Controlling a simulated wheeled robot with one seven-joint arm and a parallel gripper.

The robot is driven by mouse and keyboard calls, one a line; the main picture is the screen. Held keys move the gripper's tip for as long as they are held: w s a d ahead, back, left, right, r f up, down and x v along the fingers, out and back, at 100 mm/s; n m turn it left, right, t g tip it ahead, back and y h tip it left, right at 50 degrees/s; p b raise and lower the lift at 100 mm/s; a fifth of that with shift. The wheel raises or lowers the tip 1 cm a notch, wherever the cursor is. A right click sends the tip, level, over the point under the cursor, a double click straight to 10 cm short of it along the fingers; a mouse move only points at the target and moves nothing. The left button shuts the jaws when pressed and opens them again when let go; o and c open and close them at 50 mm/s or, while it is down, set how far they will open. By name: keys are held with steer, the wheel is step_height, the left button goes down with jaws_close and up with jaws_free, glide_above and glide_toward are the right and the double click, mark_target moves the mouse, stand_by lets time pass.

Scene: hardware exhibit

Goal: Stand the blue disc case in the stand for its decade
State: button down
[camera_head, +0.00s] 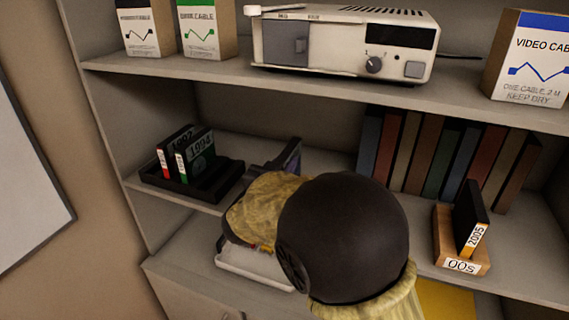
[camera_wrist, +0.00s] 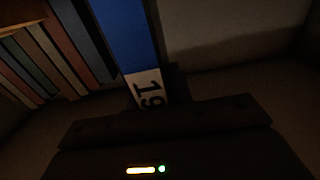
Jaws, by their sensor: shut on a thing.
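The blue disc case (camera_wrist: 122,35) is in my gripper (camera_wrist: 155,95), which is shut on it. Its white label reads "19" in the wrist view; the remaining digits are hidden. In the head view my arm hides most of the gripper, and only a dark part shows past the yellowish cover, right of a black stand (camera_head: 225,180). The black stand holds a red-labelled 1992 case (camera_head: 176,145) and a green-labelled 1994 case (camera_head: 200,158), with free room at its right. A wooden stand (camera_head: 450,245) marked "00s" holds an orange-labelled 2005 case (camera_head: 470,215).
A row of several books (camera_head: 440,155) stands at the back of the middle shelf, right of my arm. The upper shelf holds a beige device (camera_head: 345,42) and cable boxes (camera_head: 530,60). A shelf side wall (camera_head: 115,150) stands left of the black stand.

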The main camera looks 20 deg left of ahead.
steer(key=shift+f+b, duration=0.7)
steer(key=shift+f, duration=0.35)
steer(key=c, duration=1.2)
jaws_free()
steer(key=shift+o, duration=0.2)
steer(key=shift+s, duration=0.1)
steer(key=s, duration=0.8)
steer(key=shift+a, duration=0.3)
steer(key=shift+w, duration=0.15)
